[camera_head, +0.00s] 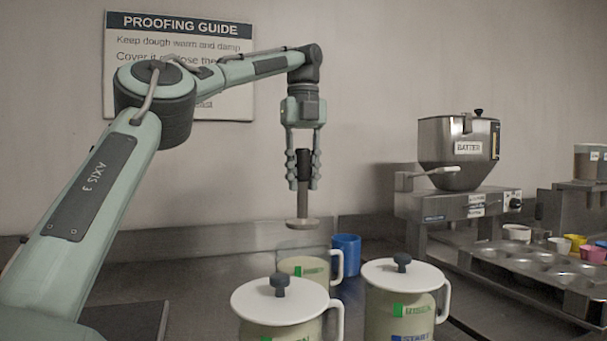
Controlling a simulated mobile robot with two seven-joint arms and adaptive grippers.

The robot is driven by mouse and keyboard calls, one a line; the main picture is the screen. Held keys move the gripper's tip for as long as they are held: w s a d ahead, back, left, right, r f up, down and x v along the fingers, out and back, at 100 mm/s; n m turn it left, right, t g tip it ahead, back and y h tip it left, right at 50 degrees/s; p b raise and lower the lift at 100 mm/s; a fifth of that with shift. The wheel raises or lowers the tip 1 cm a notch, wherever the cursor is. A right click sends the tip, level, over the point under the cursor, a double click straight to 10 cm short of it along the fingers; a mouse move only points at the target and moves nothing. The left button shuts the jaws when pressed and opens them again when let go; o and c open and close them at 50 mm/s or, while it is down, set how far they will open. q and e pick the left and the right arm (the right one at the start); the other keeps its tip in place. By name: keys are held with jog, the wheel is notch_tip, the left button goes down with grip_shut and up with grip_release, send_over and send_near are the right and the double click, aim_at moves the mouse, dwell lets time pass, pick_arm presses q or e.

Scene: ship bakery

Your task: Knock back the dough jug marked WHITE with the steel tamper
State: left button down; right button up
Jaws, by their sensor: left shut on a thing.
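My left gripper (303,180) is shut on the dark handle of the steel tamper (303,222), which hangs upright with its flat disc down. The disc is above an open jug (293,266) at the back, with a visible gap between them. This jug has a green mark and a white handle on its right. Two lidded jugs stand in front, a left one (262,328) and a right one (372,310), with white lids and dark knobs. Green RISEN marks show on the front jugs. No WHITE marking is readable on any jug. My right gripper is out of view.
A blue cup (347,256) stands just behind the open jug. At the right are a BATTER hopper (458,150) on a steel machine and a muffin tin (528,264) with several small coloured cups behind it. A PROOFING GUIDE sign (187,22) hangs on the wall.

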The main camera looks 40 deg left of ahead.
aim_at(303, 218)
pick_arm(q)
jog(key=shift+s+f, duration=0.15)
jog(key=shift+f, duration=3.2)
jog(key=shift+f, duration=2.7)
